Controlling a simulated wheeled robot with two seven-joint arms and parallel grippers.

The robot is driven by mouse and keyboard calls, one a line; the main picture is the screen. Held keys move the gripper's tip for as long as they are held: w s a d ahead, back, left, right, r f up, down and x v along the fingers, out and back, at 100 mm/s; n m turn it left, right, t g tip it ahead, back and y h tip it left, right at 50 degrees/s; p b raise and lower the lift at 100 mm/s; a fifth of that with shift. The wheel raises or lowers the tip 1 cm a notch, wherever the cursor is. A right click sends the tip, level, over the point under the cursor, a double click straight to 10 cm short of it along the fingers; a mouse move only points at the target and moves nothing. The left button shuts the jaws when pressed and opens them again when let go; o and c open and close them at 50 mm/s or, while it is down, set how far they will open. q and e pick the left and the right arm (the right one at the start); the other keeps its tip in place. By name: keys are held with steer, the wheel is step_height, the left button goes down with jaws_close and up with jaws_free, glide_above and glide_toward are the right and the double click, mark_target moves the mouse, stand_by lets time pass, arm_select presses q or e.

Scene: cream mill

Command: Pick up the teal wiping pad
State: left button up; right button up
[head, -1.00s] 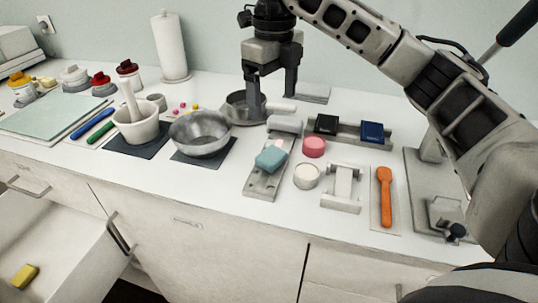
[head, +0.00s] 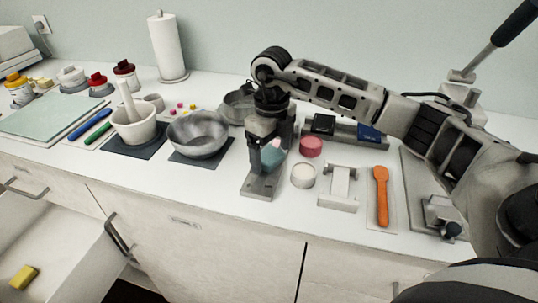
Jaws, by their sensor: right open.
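The teal wiping pad (head: 272,156) sits on a grey metal stand (head: 260,186) near the counter's front edge. It is partly hidden by my right gripper (head: 266,162). That gripper points down over the stand, its open fingers at the height of the pad, one on the near left side and one at the right. I cannot tell whether the fingers touch the pad. My left gripper is not in view.
A metal bowl (head: 199,136) and a mortar (head: 133,129) stand to the left. An open drawer (head: 60,245) holds a yellow block (head: 24,277).

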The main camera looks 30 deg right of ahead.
mark_target(271, 155)
steer(key=shift+f, duration=0.1)
steer(key=c, duration=1.2)
steer(key=shift+o, duration=0.2)
steer(key=shift+r, duration=0.35)
step_height(271, 155, up, 2)
steer(key=shift+r+b, duration=0.25)
steer(key=shift+b, duration=0.45)
steer(key=s+a+r, duration=0.6)
steer(key=s+r, duration=0.3)
steer(key=s, duration=0.3)
steer(key=shift+s+a+r, duration=0.2)
steer(key=shift+a+r, duration=0.2)
